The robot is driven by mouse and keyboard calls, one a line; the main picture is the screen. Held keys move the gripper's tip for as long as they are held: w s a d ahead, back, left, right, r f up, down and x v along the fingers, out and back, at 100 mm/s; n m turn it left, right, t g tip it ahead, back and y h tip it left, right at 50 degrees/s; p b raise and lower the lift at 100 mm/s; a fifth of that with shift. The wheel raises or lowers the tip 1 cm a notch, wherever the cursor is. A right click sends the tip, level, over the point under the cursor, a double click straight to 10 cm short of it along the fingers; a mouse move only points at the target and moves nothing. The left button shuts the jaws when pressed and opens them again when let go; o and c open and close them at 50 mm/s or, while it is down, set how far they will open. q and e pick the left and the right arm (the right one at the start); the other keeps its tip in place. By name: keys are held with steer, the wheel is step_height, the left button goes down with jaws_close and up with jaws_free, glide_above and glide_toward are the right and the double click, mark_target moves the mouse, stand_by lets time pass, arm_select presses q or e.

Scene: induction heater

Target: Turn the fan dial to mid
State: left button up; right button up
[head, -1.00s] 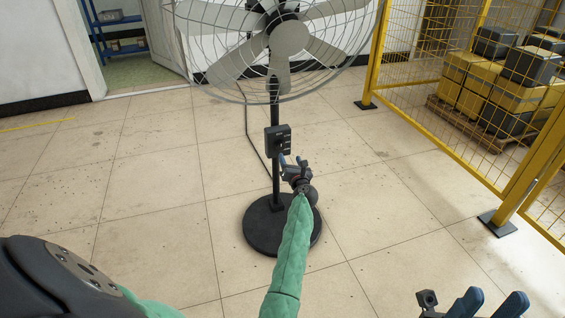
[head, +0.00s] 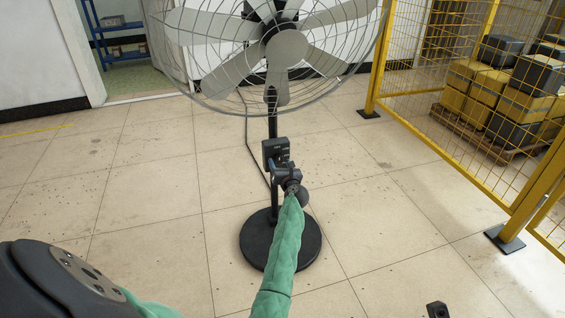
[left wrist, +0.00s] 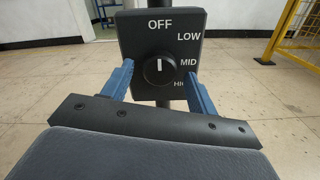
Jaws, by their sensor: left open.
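The fan dial (left wrist: 159,69) is a round black knob with a white mark on a dark control box (left wrist: 130,30) labelled OFF, LOW, MID and one partly hidden label. The white mark points up, toward OFF. In the head view the control box (head: 275,152) is on the pole of a standing fan (head: 285,48). My left gripper (left wrist: 160,80) is open, its blue fingers on either side of the dial; I cannot tell whether they touch it. In the head view my left gripper (head: 284,167) is just in front of the box. My right gripper's fingers are not in view.
The fan's round black base (head: 258,242) stands on the tiled floor. A yellow mesh fence (head: 440,150) is at the right, with stacked yellow and black boxes (head: 510,95) behind it. A cable hangs behind the pole. The floor to the left is clear.

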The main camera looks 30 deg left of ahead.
arm_select(q)
steer(key=c, duration=1)
